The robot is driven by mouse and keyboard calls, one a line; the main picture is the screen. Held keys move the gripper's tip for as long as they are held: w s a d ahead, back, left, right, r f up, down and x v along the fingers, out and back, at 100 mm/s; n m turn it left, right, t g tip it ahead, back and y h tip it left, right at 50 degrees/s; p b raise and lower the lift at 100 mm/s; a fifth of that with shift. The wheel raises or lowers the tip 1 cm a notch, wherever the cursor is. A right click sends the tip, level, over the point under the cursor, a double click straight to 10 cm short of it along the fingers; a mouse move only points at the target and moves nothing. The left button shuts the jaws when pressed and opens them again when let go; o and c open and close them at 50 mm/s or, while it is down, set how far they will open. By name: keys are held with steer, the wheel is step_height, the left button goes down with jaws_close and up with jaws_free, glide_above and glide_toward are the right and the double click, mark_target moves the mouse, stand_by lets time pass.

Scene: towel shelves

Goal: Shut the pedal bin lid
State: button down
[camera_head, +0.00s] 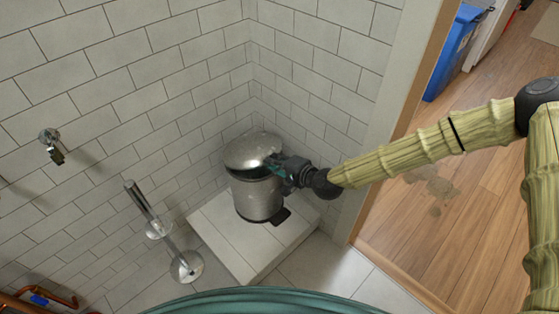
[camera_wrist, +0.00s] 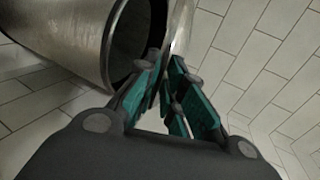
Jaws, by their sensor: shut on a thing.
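The pedal bin (camera_head: 257,198) is a small metal cylinder standing on a tiled step in the corner. Its shiny domed lid (camera_head: 250,150) is tilted and stands ajar, with a dark gap between lid and body. My gripper (camera_head: 273,165) is at the right side of the lid, its teal fingers shut on the lid's edge. The wrist view shows the bin's body (camera_wrist: 62,35) with its dark open mouth, and the lid's thin edge (camera_wrist: 181,28) running down between my fingers (camera_wrist: 170,80). The black pedal (camera_head: 281,215) shows at the bin's foot.
White tiled walls (camera_head: 190,70) stand close behind and left of the bin. A wooden door frame (camera_head: 385,140) is to the right, with a blue bin (camera_head: 452,55) beyond. The step's front part (camera_head: 240,250) is clear.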

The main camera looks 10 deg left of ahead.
steer(key=shift+s+d+f+b, duration=0.15)
steer(key=shift+f+b, duration=0.1)
steer(key=shift+f, duration=0.5)
steer(key=shift+s+d+f+b, duration=0.1)
steer(key=shift+d+f+b, duration=0.15)
steer(key=shift+f, duration=0.5)
steer(key=shift+s+d+f+b, duration=0.1)
steer(key=shift+f+b, duration=0.2)
steer(key=shift+f, duration=0.45)
steer(key=c, duration=1.7)
jaws_free()
steer(key=shift+w, duration=0.1)
steer(key=shift+o, duration=0.2)
steer(key=v, duration=1.2)
